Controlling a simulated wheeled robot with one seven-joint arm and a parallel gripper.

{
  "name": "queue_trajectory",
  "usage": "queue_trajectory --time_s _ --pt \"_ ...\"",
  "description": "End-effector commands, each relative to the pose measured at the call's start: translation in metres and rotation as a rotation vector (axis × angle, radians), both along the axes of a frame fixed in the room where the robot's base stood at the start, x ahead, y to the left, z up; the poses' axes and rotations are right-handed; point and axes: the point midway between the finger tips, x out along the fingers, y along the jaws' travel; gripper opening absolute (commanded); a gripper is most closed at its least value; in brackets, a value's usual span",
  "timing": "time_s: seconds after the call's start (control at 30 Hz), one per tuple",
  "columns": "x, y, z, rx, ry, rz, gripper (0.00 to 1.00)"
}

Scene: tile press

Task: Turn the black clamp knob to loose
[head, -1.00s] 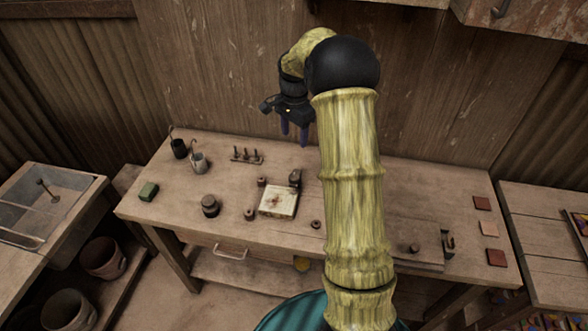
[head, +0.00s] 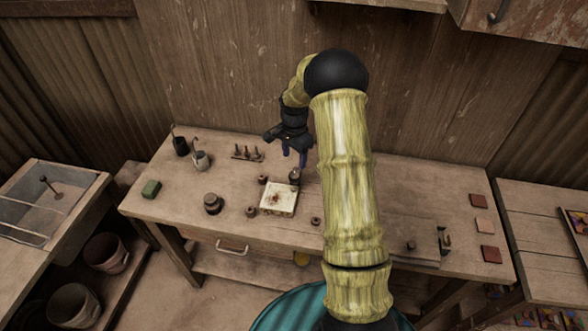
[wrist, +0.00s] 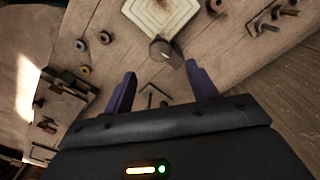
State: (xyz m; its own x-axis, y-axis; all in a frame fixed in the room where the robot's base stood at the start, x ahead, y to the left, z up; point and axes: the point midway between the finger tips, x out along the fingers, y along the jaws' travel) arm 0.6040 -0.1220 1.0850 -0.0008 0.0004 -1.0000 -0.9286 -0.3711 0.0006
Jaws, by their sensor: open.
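A pale square tile with a reddish mark (head: 278,198) lies near the middle of the workbench. A dark knob (head: 294,174) stands at its far right corner, and I take it for the black clamp knob. In the wrist view the knob (wrist: 163,51) shows a round top beside the tile's corner (wrist: 160,12), just beyond my fingertips. My gripper (head: 295,156) is open and empty, above and behind the knob in the head view; its fingers (wrist: 160,72) are apart from it. I cannot tell the knob's turn setting.
Small brown rings (head: 251,211) surround the tile. Coloured tiles (head: 485,226) lie at the right end. My arm hides part of the bench.

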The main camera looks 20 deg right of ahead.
Motion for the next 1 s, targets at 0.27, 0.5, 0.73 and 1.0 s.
queue_trajectory --time_s 0.27,0.5,0.73,1.0 --pt "-0.001 0.000 -0.045 0.001 0.004 0.000 0.57" --pt "0.000 0.000 -0.073 0.000 0.001 0.000 0.57" --pt "0.000 0.000 -0.080 -0.001 -0.001 0.000 0.57" --pt "0.000 0.000 -0.079 -0.001 -0.001 0.000 0.32"
